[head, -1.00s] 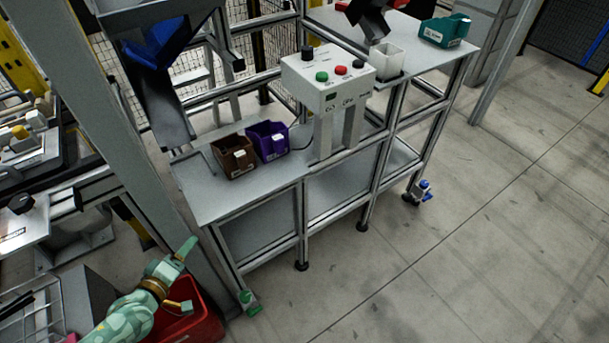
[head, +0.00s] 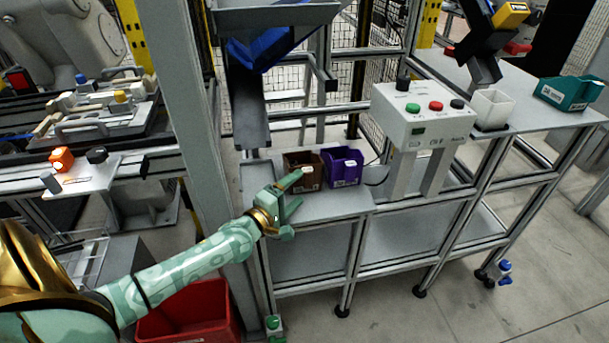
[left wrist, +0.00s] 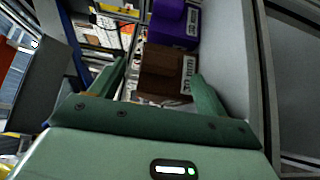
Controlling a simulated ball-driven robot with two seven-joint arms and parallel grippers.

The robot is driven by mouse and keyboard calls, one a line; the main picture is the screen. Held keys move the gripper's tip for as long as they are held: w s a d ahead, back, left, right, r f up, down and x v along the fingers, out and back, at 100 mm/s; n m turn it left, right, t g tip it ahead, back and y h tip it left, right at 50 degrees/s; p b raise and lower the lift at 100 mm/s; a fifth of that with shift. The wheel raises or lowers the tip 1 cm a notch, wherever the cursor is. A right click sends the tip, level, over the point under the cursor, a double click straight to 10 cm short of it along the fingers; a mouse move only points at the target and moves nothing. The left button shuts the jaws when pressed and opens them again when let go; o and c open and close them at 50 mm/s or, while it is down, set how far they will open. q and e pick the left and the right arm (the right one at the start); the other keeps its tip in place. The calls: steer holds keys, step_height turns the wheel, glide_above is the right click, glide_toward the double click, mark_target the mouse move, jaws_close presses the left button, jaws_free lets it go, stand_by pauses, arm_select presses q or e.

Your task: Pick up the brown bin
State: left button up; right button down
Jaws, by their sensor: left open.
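The brown bin (head: 303,171) sits on the grey metal table, left of and close beside the purple bin (head: 343,167). My left gripper (head: 296,193) is open and empty, at the table's front edge just in front of the brown bin. In the left wrist view the brown bin (left wrist: 165,72) shows ahead between the two green fingers (left wrist: 160,85), with a white label on its right side. The purple bin (left wrist: 174,24) is beyond it. I cannot tell whether the fingers touch the bin. My right gripper is not in view.
A white control box (head: 425,112) with buttons stands on the table right of the bins. A blue chute (head: 262,48) hangs above and behind. A white cup (head: 492,109) and a teal bin (head: 568,92) are further right. A red crate (head: 190,315) is on the floor below my arm.

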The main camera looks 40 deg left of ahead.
mark_target(307, 181)
arm_select(q)
steer(key=w, duration=0.1)
steer(key=w+b, duration=0.1)
steer(key=w, duration=0.2)
steer(key=shift+w+d+f+b, duration=0.1)
steer(key=shift+d+f+b, duration=0.15)
steer(key=shift+b, duration=0.1)
steer(key=shift+w+a+r, duration=0.1)
steer(key=shift+w+r, duration=0.05)
steer(key=shift+w, duration=0.35)
steer(key=shift+s+r, duration=0.1)
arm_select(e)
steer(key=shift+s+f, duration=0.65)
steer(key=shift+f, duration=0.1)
arm_select(q)
steer(key=c, duration=1)
steer(key=shift+c, duration=0.2)
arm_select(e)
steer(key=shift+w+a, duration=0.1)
